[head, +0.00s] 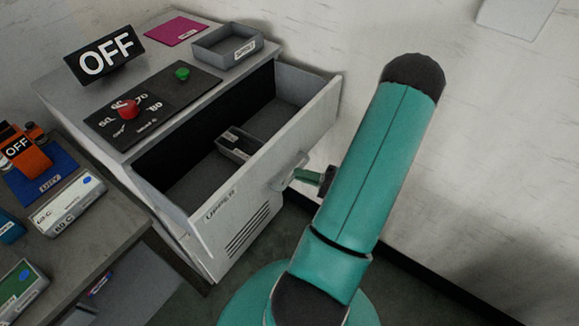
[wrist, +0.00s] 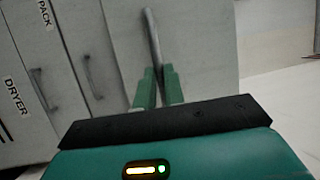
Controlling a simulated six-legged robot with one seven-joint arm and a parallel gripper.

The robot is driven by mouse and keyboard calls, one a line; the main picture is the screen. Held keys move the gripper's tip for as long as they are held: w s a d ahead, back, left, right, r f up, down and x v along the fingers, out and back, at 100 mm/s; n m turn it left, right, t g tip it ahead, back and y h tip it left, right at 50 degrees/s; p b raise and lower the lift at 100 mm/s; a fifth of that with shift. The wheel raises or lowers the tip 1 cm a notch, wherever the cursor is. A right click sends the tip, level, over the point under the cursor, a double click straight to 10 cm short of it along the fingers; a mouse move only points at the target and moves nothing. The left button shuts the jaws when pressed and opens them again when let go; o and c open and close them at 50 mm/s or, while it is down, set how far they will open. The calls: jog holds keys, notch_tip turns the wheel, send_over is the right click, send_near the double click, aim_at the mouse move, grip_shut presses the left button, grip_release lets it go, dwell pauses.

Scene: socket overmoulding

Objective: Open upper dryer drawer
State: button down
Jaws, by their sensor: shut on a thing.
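The upper dryer drawer (head: 212,222) is pulled well out of the grey dryer cabinet in the head view, and its dark inside shows. A small grey box with a label (head: 238,146) lies in it. My gripper (head: 300,176) is at the drawer's front, at its handle (head: 285,176). In the wrist view my gripper's green fingers (wrist: 158,88) are shut on the grey bar handle (wrist: 152,38). My arm hides part of the area right of the drawer in the head view.
On the dryer top are an OFF sign (head: 104,58), a red knob (head: 128,109), a green button (head: 182,74), a grey tray (head: 228,50) and a magenta card (head: 175,31). A bench (head: 90,245) with labelled boxes stands at left. A wall (head: 500,150) closes off the right.

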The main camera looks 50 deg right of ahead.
jog(key=shift+s, duration=0.9)
jog(key=c, duration=1.5)
grip_release()
jog(key=v, duration=1.3)
jog(key=shift+s+d, duration=0.2)
jog(key=shift+s, duration=0.1)
jog(key=shift+f, duration=0.1)
